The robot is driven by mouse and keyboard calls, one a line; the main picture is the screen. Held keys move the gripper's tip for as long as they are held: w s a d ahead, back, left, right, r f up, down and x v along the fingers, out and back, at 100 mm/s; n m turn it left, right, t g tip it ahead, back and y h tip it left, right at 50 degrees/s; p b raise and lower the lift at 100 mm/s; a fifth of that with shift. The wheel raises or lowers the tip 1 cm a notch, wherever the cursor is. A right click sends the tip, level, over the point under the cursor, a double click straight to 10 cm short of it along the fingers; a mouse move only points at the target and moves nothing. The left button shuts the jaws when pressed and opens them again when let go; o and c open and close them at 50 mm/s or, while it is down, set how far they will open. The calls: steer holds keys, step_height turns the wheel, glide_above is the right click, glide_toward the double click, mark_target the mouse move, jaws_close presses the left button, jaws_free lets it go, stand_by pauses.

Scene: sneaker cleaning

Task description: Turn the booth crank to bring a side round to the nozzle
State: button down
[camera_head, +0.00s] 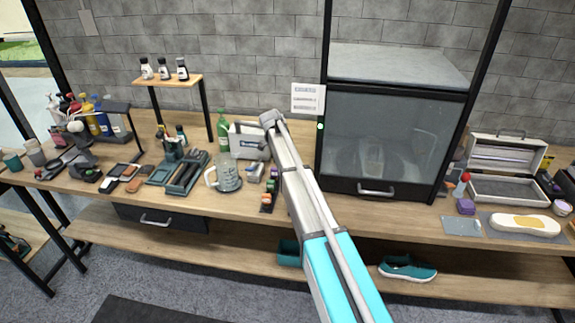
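The booth (393,125) is a dark-framed cabinet with a clear front panel, standing at the right of the bench. The front has a bar handle (376,190) along its lower edge and looks closed. Inside, a pale upright shape (374,158) shows dimly through the panel; I cannot tell what it is. A small green light (320,126) glows at the booth's left edge. I cannot make out the crank or the nozzle. My arm reaches up from the bottom centre, just left of the booth, and covers part of the bench. My gripper does not show.
A glass jug (227,173), green bottle (223,130) and labelled grey box (248,142) stand left of my arm. An open metal case (508,188) and white brush-like item (524,224) lie right of the booth. A teal sneaker (407,268) rests on the lower shelf.

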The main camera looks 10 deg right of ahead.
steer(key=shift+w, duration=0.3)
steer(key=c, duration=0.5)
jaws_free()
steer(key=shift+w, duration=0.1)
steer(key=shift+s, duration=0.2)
